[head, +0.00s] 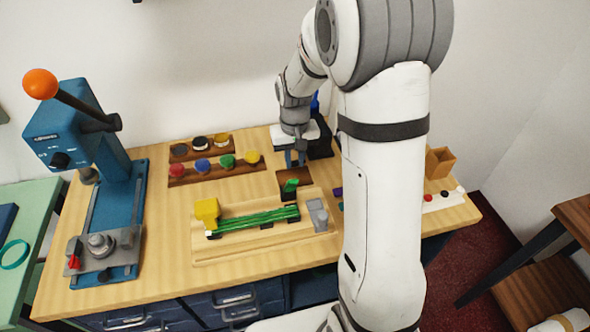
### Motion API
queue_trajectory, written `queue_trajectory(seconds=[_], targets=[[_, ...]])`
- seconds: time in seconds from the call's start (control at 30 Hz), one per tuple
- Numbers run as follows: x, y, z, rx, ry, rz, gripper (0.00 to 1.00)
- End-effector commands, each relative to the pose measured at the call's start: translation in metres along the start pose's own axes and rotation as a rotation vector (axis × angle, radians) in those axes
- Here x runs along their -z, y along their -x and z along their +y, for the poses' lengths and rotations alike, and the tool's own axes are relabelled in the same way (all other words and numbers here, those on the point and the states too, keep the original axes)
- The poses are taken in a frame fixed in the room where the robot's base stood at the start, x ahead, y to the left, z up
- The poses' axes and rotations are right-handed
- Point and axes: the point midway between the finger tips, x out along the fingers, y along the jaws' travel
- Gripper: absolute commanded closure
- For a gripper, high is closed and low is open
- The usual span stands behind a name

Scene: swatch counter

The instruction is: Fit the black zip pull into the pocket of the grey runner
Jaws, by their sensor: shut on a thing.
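My gripper (295,160) points down over the back of the wooden counter, above a brown tray (307,173). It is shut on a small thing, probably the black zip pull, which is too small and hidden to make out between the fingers. The grey runner (317,214) stands at the right end of a light wooden board, beside the end of a green zip strip (255,220). Its pocket cannot be made out. My gripper is behind the runner, a little to its left and apart from it. A green piece (290,186) sits at the tray's front edge.
A yellow block (207,211) stands at the strip's left end. Brown racks with several coloured round pieces (202,165) lie behind the board. A blue press (122,220) stands left. A black block (320,142) is beside my gripper. My arm hides part of the counter's right side.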

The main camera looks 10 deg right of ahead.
Motion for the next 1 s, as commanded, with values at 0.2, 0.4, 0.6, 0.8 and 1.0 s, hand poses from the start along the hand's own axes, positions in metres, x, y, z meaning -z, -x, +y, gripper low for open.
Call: queue_trajectory(seconds=[0.2, 0.4, 0.6, 0.8, 1.0], targets=[[-0.001, -0.026, -0.002, 0.000, 0.004, -0.003, 1.00], [0.000, -0.043, -0.002, 0.000, 0.005, 0.000, 1.00], [0.000, -0.043, -0.002, 0.000, 0.005, 0.001, 1.00], [0.000, -0.045, -0.002, 0.000, 0.005, 0.001, 0.75], [0.000, -0.045, -0.003, 0.000, 0.005, 0.001, 0.59]])
